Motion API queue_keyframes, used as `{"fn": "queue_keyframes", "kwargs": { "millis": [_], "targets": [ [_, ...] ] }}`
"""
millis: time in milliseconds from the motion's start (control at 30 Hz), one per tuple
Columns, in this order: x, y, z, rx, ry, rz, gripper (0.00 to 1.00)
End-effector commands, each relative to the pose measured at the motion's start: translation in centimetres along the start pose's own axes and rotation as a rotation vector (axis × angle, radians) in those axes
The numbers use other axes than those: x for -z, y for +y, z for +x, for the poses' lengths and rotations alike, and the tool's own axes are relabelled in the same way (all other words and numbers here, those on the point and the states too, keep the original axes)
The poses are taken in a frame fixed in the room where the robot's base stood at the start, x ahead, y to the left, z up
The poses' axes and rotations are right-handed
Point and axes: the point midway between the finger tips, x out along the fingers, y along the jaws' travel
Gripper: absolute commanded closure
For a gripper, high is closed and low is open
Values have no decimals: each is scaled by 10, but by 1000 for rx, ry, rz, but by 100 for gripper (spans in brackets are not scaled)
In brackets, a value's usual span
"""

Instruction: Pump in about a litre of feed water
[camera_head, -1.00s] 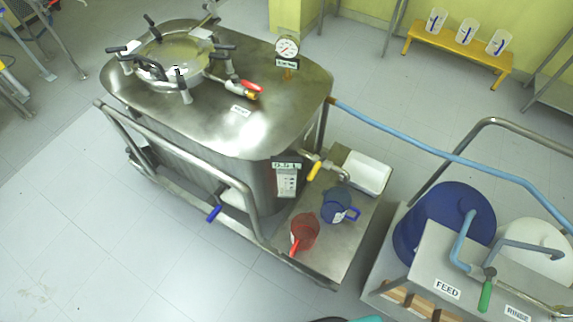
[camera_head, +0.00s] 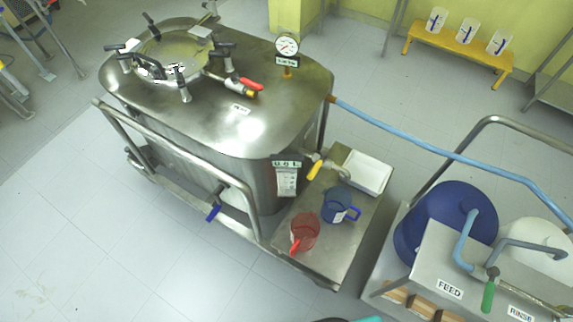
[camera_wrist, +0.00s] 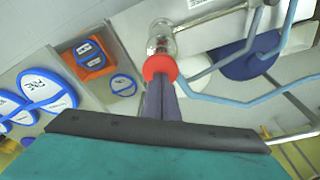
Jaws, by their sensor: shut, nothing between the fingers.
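The blue feed drum (camera_head: 428,222) stands on a cart at the right, behind a plate labelled FEED (camera_head: 449,289). A blue hose (camera_head: 430,147) runs from the steel tank (camera_head: 232,88) to the right. The small display (camera_head: 287,164) on the tank's side seems to read 0.9 L, though the digits are blurred. My gripper (camera_wrist: 160,92) shows in the wrist view, shut and empty. A red ring (camera_wrist: 160,67) on a shiny fitting lies just beyond its fingertips; contact is unclear.
A red jug (camera_head: 305,231) and blue jug (camera_head: 337,205) stand on the tank's side shelf beside a white tray (camera_head: 365,172). A yellow-handled outlet valve (camera_head: 314,171) is near them. The white rinse drum (camera_head: 535,235) is right of the feed drum.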

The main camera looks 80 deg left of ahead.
Motion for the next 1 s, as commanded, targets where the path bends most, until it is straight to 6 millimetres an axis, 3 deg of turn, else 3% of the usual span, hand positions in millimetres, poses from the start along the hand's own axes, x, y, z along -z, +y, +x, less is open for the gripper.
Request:
{"fn": "queue_keyframes", "kwargs": {
  "millis": [800, 1000],
  "targets": [
    [-12, 0, 48, 1, -7, 0, 100],
    [-11, 0, 45, 1, -6, 0, 100]
  ]
}}
